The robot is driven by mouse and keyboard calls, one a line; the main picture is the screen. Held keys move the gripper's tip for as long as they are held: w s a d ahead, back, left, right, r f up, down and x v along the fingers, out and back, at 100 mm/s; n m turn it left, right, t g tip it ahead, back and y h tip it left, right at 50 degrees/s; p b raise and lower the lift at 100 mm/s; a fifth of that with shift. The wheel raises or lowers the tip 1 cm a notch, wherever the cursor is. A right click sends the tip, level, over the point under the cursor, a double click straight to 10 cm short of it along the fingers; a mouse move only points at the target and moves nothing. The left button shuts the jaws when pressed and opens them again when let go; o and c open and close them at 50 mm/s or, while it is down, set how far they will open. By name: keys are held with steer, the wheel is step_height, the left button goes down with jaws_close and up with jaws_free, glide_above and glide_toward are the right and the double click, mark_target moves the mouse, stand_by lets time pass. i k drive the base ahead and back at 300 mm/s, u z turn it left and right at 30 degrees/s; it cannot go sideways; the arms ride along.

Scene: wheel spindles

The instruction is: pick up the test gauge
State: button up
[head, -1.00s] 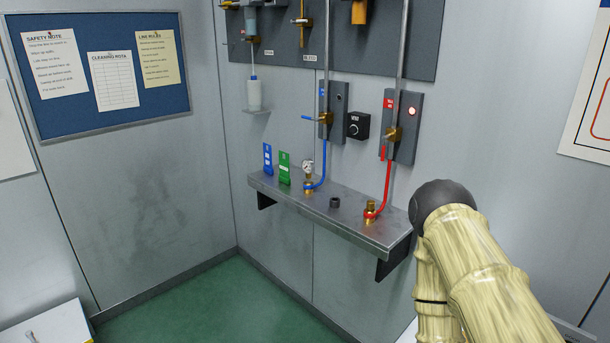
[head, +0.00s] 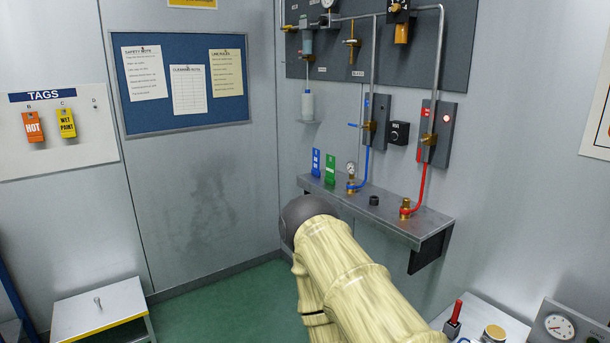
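A small round gauge (head: 351,170) with a pale dial stands upright on a brass fitting at the blue hose (head: 364,168), on the steel wall shelf (head: 388,218). I take it to be the test gauge. My gripper is out of view; only pale, wood-patterned links of my arm and a dark rounded joint show, lower middle, in front of the shelf's left end. The gauge is not covered by the arm.
The shelf also holds a blue card (head: 316,162), a green card (head: 330,170), a dark cap (head: 374,200) and a brass fitting (head: 405,208) with a red hose (head: 420,188). A gauge box (head: 566,325) is lower right. A white-topped stand (head: 97,311) is lower left.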

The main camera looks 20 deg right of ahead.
mark_target(352, 166)
steer(key=u, duration=0.4)
steer(key=i, duration=2.1)
steer(key=z, duration=0.75)
